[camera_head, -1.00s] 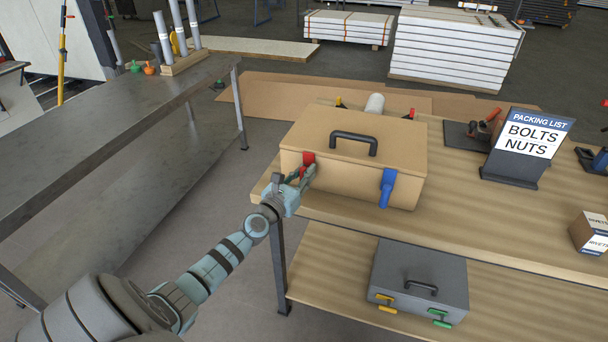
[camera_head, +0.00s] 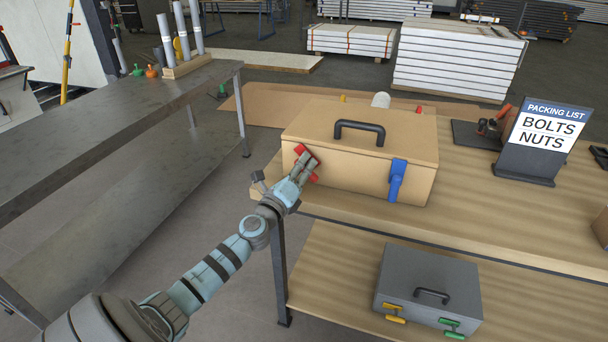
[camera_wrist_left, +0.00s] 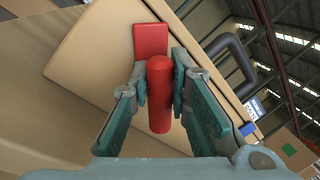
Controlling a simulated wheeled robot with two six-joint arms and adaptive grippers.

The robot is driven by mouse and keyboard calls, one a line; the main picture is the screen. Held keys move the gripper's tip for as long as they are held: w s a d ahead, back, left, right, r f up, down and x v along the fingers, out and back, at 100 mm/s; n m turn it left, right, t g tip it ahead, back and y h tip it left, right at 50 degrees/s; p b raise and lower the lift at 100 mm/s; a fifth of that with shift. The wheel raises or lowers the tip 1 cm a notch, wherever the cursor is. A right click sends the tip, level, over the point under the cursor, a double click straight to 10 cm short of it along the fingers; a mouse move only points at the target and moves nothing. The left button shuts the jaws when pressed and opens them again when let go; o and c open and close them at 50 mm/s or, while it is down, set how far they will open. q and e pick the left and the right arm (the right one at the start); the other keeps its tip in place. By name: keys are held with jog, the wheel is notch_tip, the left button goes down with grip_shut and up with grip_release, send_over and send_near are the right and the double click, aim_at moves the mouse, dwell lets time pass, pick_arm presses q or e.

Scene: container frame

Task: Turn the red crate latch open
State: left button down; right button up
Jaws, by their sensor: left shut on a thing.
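The tan crate (camera_head: 350,178) sits on the wooden bench, its lid down, a black handle (camera_head: 358,127) on top. The red latch (camera_head: 302,149) is at the left of its front face. My left gripper (camera_head: 304,168) is shut on the red latch's handle, covering its middle in the head view. The handle slants, its lower end towards the right. In the left wrist view the red handle (camera_wrist_left: 159,95) lies between both fingers, with the red base plate (camera_wrist_left: 150,40) behind it. A blue latch (camera_head: 397,180) hangs down at the crate's right front. My right gripper is out of view.
A grey case (camera_head: 428,270) with yellow and green latches stands on the lower shelf. A packing list sign (camera_head: 543,135) stands right of the crate. A dark metal table (camera_head: 110,125) is at the left.

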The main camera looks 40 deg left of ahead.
pick_arm(q)
jog(key=n+b, duration=0.1)
jog(key=n, duration=0.1)
jog(key=f+n+y+b, duration=0.1)
jog(key=n+b, duration=0.1)
jog(key=n, duration=0.1)
jog(key=shift+a, duration=0.1)
jog(key=shift+s+a+f+n+y+b, duration=0.1)
jog(key=shift+n+y+b, duration=0.3)
jog(key=shift+n+b, duration=0.6)
jog(key=shift+n+y+b, duration=0.4)
jog(key=shift+n+b, duration=0.05)
jog(key=shift+n, duration=1.05)
jog(key=c, duration=1.5)
grip_release()
